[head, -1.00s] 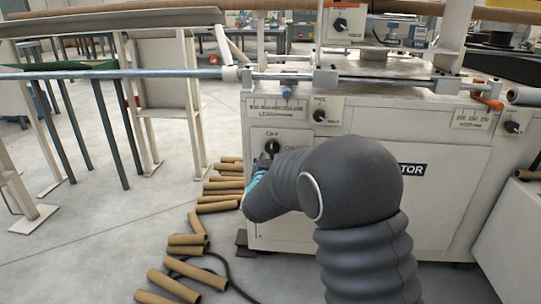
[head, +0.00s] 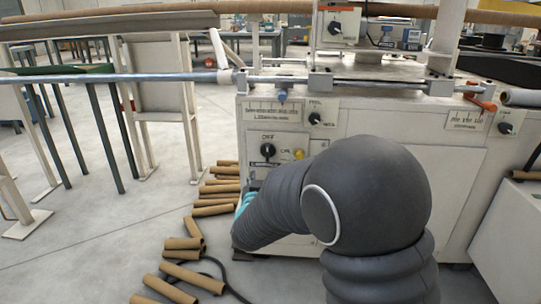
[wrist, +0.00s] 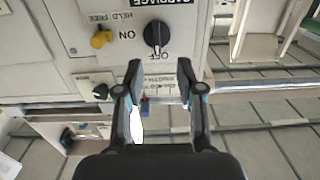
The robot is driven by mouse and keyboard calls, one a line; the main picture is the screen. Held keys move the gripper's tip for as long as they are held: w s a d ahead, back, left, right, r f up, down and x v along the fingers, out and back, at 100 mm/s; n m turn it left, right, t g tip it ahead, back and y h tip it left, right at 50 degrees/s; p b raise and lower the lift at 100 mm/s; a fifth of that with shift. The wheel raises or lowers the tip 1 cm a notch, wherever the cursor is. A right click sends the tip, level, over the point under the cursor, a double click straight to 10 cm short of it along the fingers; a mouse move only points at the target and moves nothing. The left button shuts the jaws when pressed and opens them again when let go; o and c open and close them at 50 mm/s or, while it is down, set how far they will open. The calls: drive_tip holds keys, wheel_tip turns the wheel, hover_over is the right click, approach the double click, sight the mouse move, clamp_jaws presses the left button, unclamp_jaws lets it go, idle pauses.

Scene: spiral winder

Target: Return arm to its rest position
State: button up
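My arm bends across the front of the white machine (head: 390,225) in the head view. My gripper is mostly hidden behind the arm there; only a teal bit (head: 245,201) shows low at the machine's left edge. In the wrist view, which shows the panel upside down, my gripper (wrist: 161,70) is open, with nothing between its fingertips. The black rotary knob (wrist: 156,37) lies just beyond the fingertips, between the ON and OFF marks, and looks apart from them. It also shows uncovered in the head view (head: 267,151).
A yellow knob (head: 299,154) sits right of the black knob. Cardboard tubes (head: 190,270) and a black cable lie on the floor at left. A long steel shaft (head: 130,78) runs above the arm.

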drive_tip(key=s+a+f+n+g+y, duration=0.1)
drive_tip(key=s+a+f+g+y, duration=0.15)
drive_tip(key=f, duration=0.25)
drive_tip(key=s+a+f+n+g+y, duration=0.1)
drive_tip(key=s+a+f+g, duration=0.15)
drive_tip(key=f+g, duration=0.2)
drive_tip(key=s+d+f+n+g, duration=0.1)
drive_tip(key=s+d+g, duration=0.25)
drive_tip(key=s, duration=0.55)
drive_tip(key=s+d+r+m+h+p, duration=0.1)
drive_tip(key=s+d+r+p, duration=0.1)
drive_tip(key=s+d+r, duration=0.6)
drive_tip(key=s+d+r+m+g+h+p, duration=0.1)
drive_tip(key=s+d+r+h+p, duration=0.1)
drive_tip(key=s+d+r, duration=0.7)
drive_tip(key=s+d+p, duration=0.1)
drive_tip(key=s+d, duration=0.5)
drive_tip(key=d, duration=0.1)
drive_tip(key=shift+d+m, duration=0.3)
drive_tip(key=shift+r+g, duration=0.1)
drive_tip(key=shift+g, duration=0.15)
